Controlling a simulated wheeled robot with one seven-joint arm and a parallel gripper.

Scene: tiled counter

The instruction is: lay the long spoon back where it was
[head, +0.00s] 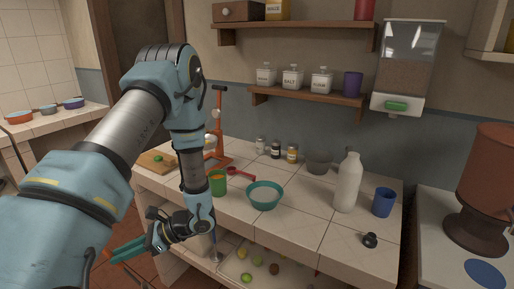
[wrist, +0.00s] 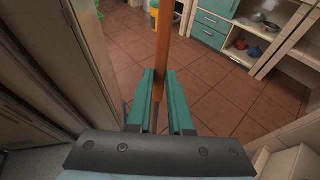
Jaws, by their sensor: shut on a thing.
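My gripper (wrist: 160,76) is shut on a long brown wooden handle, which I take to be the long spoon (wrist: 163,35). In the wrist view the handle runs between the two teal fingers and up to the top edge; no bowl end shows. In the head view my gripper (head: 112,251) is at the lower left, off the left end of the tiled counter (head: 310,207), with its fingers pointing left over the floor. I cannot make out the spoon clearly there. No empty place for the spoon can be told for sure.
On the counter stand a green cup (head: 218,187), a teal bowl (head: 264,195), a white bottle (head: 347,184), a blue cup (head: 383,203) and an orange-red stand (head: 219,125). A cutting board (head: 152,165) lies at the left end. Below, a tray (head: 235,271) holds fruit.

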